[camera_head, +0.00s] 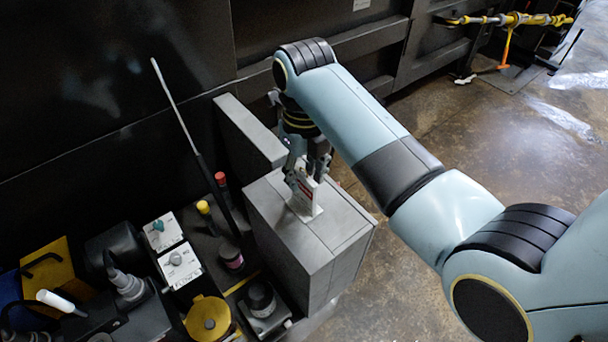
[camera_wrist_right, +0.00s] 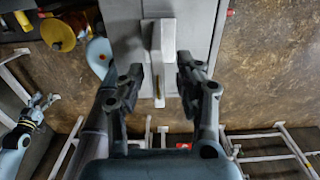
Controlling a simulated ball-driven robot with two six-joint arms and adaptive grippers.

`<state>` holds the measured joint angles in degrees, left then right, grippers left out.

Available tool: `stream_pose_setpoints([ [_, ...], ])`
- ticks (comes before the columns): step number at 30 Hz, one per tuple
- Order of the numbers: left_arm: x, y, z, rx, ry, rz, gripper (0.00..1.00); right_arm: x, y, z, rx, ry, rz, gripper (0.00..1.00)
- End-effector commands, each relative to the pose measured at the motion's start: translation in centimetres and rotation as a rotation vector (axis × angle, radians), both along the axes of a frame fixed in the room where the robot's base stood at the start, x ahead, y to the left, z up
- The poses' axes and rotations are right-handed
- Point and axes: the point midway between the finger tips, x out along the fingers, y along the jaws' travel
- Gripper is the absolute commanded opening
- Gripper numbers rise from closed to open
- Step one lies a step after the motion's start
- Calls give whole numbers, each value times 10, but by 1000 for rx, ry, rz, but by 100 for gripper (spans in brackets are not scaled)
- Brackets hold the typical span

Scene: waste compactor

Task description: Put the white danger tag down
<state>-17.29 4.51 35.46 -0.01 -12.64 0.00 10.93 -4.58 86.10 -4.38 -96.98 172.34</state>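The white danger tag (camera_head: 306,194), with a red mark, stands upright on top of a grey metal box (camera_head: 345,232). It is on a small white base. My right gripper (camera_head: 305,180) points down over the tag. In the right wrist view, the tag (camera_wrist_right: 157,50) shows edge-on between the two open fingers of that gripper (camera_wrist_right: 160,75), with a gap visible on both sides. What looks like my left gripper (camera_wrist_right: 45,102) is at the left edge of that view, away from the box; its opening is too small to judge.
A dark bench holds a yellow round lock (camera_head: 208,318), white switch boxes (camera_head: 179,265), a red-capped item (camera_head: 220,179) and a long thin rod (camera_head: 176,105). A dark machine wall stands behind. The brown floor (camera_head: 400,290) is open at the right.

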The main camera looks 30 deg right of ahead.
Motion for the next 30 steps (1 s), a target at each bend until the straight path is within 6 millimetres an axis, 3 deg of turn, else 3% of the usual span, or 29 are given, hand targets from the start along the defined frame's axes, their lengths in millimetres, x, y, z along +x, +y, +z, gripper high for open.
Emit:
stream_pose_setpoints([
  [12,2,-1,-6,-1,-2,1,40,1,0,89,1,-4,-1,35],
  [15,2,-1,3,-1,-3,1,40,0,0,104,0,-1,0,35],
  [30,3,1,5,1,-5,0,40,0,0,110,0,1,0,35],
])
